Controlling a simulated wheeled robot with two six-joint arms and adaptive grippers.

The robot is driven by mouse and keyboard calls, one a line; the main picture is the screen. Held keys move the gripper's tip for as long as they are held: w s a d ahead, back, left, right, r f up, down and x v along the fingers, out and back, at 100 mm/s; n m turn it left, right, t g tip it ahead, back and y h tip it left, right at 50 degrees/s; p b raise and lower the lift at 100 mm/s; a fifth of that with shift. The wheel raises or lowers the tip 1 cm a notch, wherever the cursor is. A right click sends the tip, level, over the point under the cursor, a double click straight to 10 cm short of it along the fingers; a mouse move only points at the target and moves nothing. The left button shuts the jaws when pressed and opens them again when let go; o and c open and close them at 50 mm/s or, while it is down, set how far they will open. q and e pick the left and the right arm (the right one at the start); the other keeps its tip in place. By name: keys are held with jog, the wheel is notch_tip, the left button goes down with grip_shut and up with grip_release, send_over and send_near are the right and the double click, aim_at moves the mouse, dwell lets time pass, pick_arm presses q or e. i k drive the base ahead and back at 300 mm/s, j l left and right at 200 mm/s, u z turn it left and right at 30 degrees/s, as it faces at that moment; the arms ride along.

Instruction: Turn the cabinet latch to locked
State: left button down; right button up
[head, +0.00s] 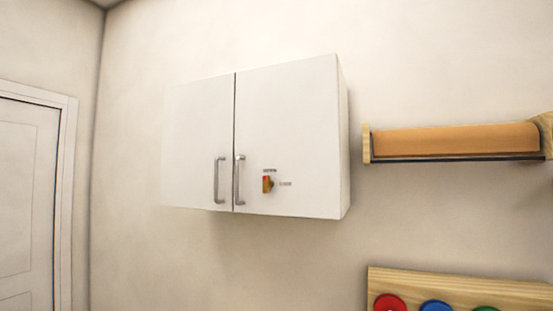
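The white cabinet (290,110) hangs on the wall in the middle of the head view, with both doors closed. Its latch (268,184) is a small orange and red piece on the lower left part of the right door, just right of the handles. The latch stands about upright. One small label sits above it and another to its right; both are too small to read. Neither of my grippers is in view.
Two metal bar handles (220,180) flank the gap between the doors. A wooden shelf (455,140) is on the wall at the right. A wooden board (450,285) with red, blue and green round pieces is at the lower right. A white door (28,200) is at the left.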

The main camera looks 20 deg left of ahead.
aim_at(268, 184)
jog(key=i+j, duration=0.1)
jog(key=j, duration=3.45)
jog(key=i+z, duration=0.05)
jog(key=i, duration=0.05)
